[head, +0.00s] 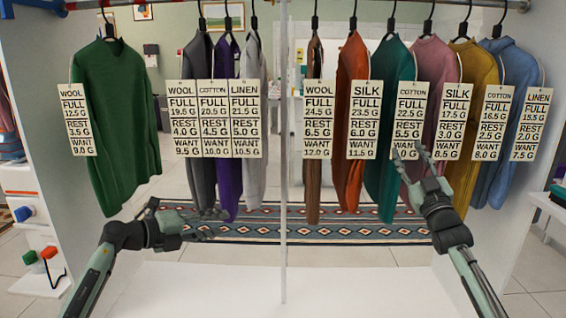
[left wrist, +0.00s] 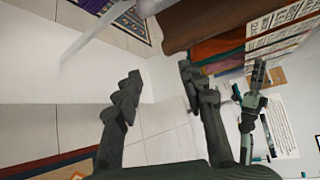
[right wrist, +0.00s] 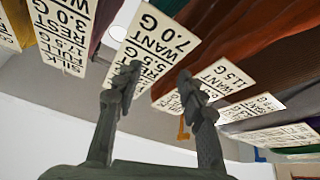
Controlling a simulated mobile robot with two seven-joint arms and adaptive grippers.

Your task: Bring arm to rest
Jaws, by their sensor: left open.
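My left gripper (head: 210,224) is low in front of the wardrobe's left half, below the grey, purple and light grey garments. It is open; the left wrist view shows its two fingers (left wrist: 160,84) apart with nothing between them. My right gripper (head: 412,158) is raised in front of the right half, covering the lower part of a COTTON tag (head: 410,110). In the right wrist view its fingers (right wrist: 159,78) are apart, with tags behind the gap and nothing visibly held. I cannot tell whether the right gripper touches the tag.
A green sweater (head: 118,120) hangs at the left. Brown, orange, teal, pink, yellow and blue (head: 508,120) garments hang at the right with tags. A thin divider (head: 283,265) stands between the halves. The white wardrobe floor (head: 215,290) is clear. A patterned rug (head: 330,222) lies behind.

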